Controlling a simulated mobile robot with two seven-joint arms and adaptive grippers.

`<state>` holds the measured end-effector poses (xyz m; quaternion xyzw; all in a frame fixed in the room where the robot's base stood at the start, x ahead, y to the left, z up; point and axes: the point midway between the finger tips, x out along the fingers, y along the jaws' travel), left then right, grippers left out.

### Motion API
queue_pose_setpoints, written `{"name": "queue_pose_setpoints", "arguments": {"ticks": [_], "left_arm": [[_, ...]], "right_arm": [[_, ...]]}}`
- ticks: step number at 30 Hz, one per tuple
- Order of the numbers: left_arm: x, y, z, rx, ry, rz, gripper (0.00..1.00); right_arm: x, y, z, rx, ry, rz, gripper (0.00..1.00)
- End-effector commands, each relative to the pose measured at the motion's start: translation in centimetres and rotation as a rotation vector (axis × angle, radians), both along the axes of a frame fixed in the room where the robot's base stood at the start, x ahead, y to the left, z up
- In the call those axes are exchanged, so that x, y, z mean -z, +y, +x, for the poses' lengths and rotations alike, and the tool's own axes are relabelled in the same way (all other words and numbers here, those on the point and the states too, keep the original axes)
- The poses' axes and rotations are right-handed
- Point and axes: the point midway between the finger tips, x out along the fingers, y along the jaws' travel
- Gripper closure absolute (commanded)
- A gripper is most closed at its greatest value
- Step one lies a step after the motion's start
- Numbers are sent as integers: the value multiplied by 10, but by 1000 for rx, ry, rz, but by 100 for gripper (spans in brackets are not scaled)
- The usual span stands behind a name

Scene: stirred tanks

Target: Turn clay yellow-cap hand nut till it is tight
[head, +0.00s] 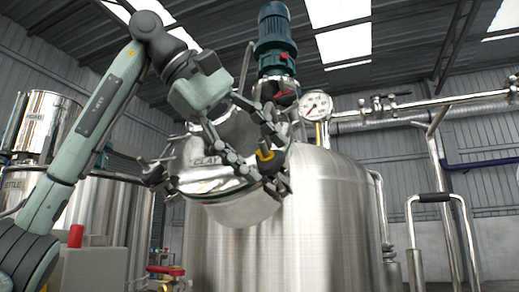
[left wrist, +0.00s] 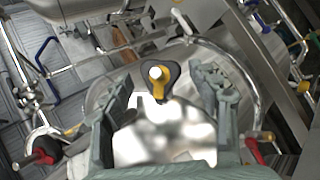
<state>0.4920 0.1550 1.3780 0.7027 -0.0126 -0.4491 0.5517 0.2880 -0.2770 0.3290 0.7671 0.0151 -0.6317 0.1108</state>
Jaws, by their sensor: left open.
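The yellow-cap hand nut (head: 265,155) sits at the right edge of the lid (head: 228,189) marked CLAY on the steel tank (head: 325,215). In the left wrist view the nut (left wrist: 156,76) has a dark body with a yellow centre and a pale tip. My left gripper (head: 277,156) is open, with one finger above and one below the nut in the head view. In the left wrist view its fingers (left wrist: 163,85) stand on either side of the nut, with visible gaps. My right gripper is in neither view.
A teal motor (head: 274,38) stands on the tank top, with a round gauge (head: 315,105) to its right. Another clamp (head: 157,170) sits at the lid's left side. A pipe (head: 440,103) runs off right. A bent rail (head: 436,199) stands at lower right.

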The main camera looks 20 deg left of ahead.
Motion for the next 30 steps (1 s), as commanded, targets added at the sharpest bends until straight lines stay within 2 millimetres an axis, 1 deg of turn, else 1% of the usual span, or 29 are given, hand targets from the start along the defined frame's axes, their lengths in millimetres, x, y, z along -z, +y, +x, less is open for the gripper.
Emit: {"name": "queue_pose_setpoints", "arguments": {"ticks": [5, 18, 23, 30], "left_arm": [[-8, 6, -7, -1, -2, -1, 39], [-62, 51, -60, -1, -3, -2, 39], [-72, 60, -69, -2, -2, -1, 39], [-74, 62, -72, 1, -1, 1, 39]], "right_arm": [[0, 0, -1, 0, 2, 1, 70], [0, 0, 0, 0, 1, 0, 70], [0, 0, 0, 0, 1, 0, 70], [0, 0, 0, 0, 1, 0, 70]]}}
